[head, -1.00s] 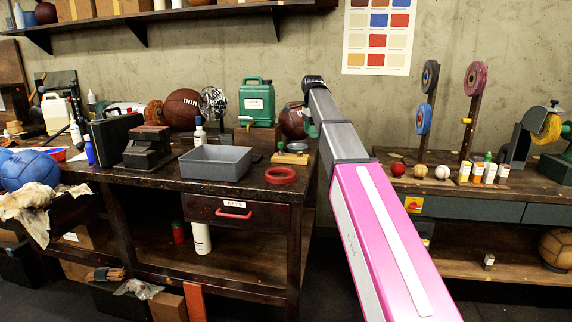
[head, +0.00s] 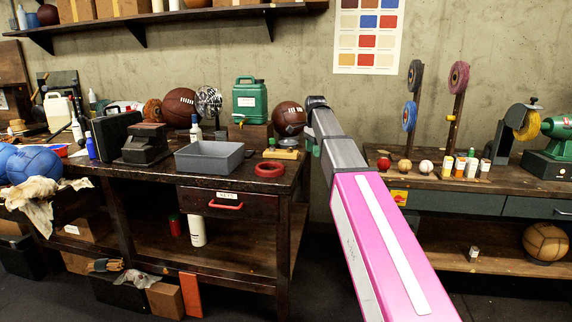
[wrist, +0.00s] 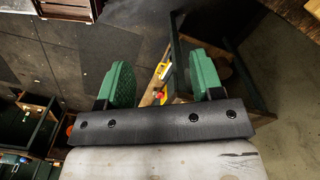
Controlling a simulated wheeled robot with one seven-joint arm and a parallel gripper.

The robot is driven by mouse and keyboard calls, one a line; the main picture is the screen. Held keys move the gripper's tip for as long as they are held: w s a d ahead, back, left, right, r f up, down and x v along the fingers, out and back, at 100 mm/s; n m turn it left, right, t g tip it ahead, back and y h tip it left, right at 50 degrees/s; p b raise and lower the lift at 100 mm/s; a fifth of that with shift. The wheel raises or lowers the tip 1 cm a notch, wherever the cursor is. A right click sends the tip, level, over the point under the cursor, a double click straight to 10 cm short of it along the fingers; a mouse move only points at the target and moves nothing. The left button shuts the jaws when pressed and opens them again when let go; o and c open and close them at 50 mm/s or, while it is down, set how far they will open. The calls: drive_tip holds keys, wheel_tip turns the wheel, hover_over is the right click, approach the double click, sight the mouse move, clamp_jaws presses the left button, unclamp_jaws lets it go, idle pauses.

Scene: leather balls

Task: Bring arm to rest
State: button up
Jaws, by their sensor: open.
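My arm, with its pink link (head: 385,235), reaches from the lower right up to the gap between two benches. In the wrist view my gripper (wrist: 163,80) is open, its two green fingers wide apart with nothing held between them. In the head view the gripper is mostly hidden behind the arm; only a small green part shows beside the arm's far end. A bench edge and small yellow and red things show in the background beyond the fingers; their distance is hard to tell.
The left bench (head: 130,176) carries a grey tray (head: 209,158), a red ring (head: 269,170), a green canister (head: 249,101) and a brown ball (head: 289,118) close to the arm. The right bench (head: 450,200) holds small balls, bottles and disc stands. Floor shows between the benches.

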drive_tip(key=s+d+f+n, duration=0.2)
drive_tip(key=s+f+n, duration=0.2)
drive_tip(key=s+f, duration=0.5)
drive_tip(key=s+d+f+n, duration=0.3)
drive_tip(key=s+f, duration=0.7)
drive_tip(key=f, duration=0.8)
drive_tip(key=s+d+f+n, duration=0.2)
drive_tip(key=s+f+n, duration=0.5)
drive_tip(key=f, duration=0.6)
drive_tip(key=s, duration=0.2)
drive_tip(key=shift+s+d+f, duration=0.3)
drive_tip(key=shift+d+f, duration=0.05)
drive_tip(key=shift+d, duration=0.05)
